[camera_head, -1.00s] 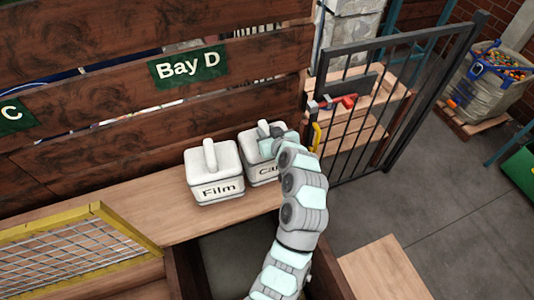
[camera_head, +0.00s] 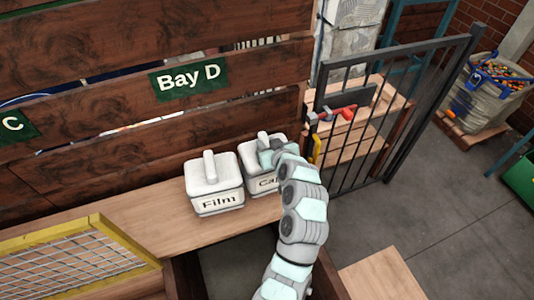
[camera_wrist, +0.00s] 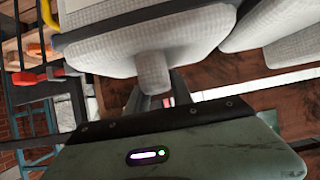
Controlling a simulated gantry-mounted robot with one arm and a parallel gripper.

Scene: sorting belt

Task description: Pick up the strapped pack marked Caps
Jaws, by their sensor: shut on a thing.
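The pack marked Caps (camera_head: 267,182) is white with a white upright handle on top. It stands on the wooden ledge beside a similar pack marked Film (camera_head: 219,201), to its right. My gripper (camera_head: 268,153) is at the Caps handle and covers part of the pack and its label. In the wrist view the handle (camera_wrist: 153,70) lies between the fingers of my gripper (camera_wrist: 157,98), which is shut on it. The pack's pale body (camera_wrist: 100,50) fills the upper part of that view. I see no clear gap between the pack and the ledge.
A plank wall with a Bay D sign (camera_head: 188,80) stands close behind the packs. A dark metal gate (camera_head: 390,110) is to the right. A yellow-framed mesh panel (camera_head: 75,255) is at the lower left. The ledge (camera_head: 150,215) left of Film is clear.

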